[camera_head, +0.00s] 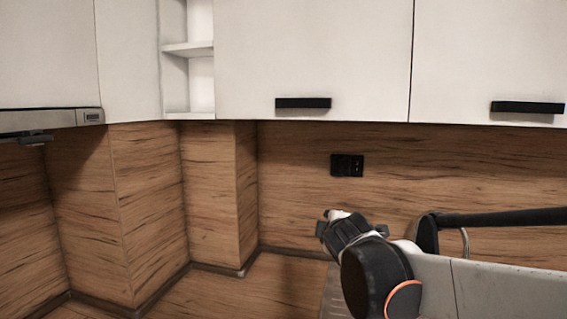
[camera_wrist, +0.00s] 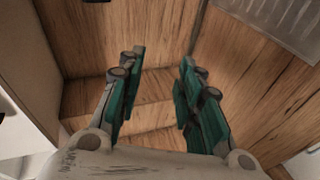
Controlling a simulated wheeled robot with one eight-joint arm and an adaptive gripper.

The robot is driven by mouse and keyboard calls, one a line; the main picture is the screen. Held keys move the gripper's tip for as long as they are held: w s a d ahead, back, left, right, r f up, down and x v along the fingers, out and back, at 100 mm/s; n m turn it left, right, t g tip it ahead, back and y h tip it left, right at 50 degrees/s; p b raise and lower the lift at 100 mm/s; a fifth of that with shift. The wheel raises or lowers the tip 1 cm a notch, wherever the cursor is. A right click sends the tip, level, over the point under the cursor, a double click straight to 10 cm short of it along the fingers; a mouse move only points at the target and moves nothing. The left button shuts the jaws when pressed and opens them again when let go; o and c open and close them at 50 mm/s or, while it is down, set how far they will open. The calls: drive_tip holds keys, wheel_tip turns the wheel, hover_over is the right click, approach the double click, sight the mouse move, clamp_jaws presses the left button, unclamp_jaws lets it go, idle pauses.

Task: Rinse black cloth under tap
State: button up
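No black cloth can be made out in either view. A thin curved metal piece (camera_head: 464,242) shows behind my arm at the right of the head view; I cannot tell whether it is the tap. My gripper (camera_head: 332,226) is in front of the wood splashback, seen from behind, with its fingers mostly hidden. In the wrist view my gripper (camera_wrist: 160,62) has its two green-padded fingers wide apart, with nothing between them. Wood-grain surfaces lie beyond the fingers.
A grey ribbed surface (camera_head: 331,292) shows partly left of my arm; a grey textured panel (camera_wrist: 285,22) is at the wrist view's upper right. White wall cabinets (camera_head: 310,55) hang above. A black socket (camera_head: 347,165) is on the splashback (camera_head: 420,165). The wooden counter (camera_head: 235,290) looks clear at left.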

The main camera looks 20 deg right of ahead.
drive_tip(key=w+d+f+n+t, duration=0.1)
drive_tip(key=w+d+n+t, duration=0.1)
drive_tip(key=w+d+n, duration=0.45)
drive_tip(key=w+d+f+n+t, duration=0.1)
drive_tip(key=w+d+n, duration=0.15)
drive_tip(key=d, duration=0.65)
drive_tip(key=w+d+n+t, duration=0.2)
drive_tip(key=w+d+n, duration=0.25)
drive_tip(key=d, duration=0.35)
drive_tip(key=s+d+f+n+y, duration=0.25)
drive_tip(key=d+f+n, duration=0.5)
drive_tip(key=f, duration=0.45)
drive_tip(key=s+d+f+n+y, duration=0.2)
drive_tip(key=s+d+f+n, duration=0.3)
drive_tip(key=d+f, duration=0.55)
drive_tip(key=shift+n, duration=0.7)
drive_tip(key=w+b, duration=0.1)
drive_tip(key=w, duration=0.3)
drive_tip(key=w+f+b, duration=0.1)
drive_tip(key=w, duration=0.4)
drive_tip(key=w+a+b, duration=0.1)
drive_tip(key=w, duration=0.4)
drive_tip(key=shift+w+a+f+b, duration=0.1)
drive_tip(key=shift+w+f+b, duration=0.15)
drive_tip(key=shift+b, duration=0.1)
clamp_jaws()
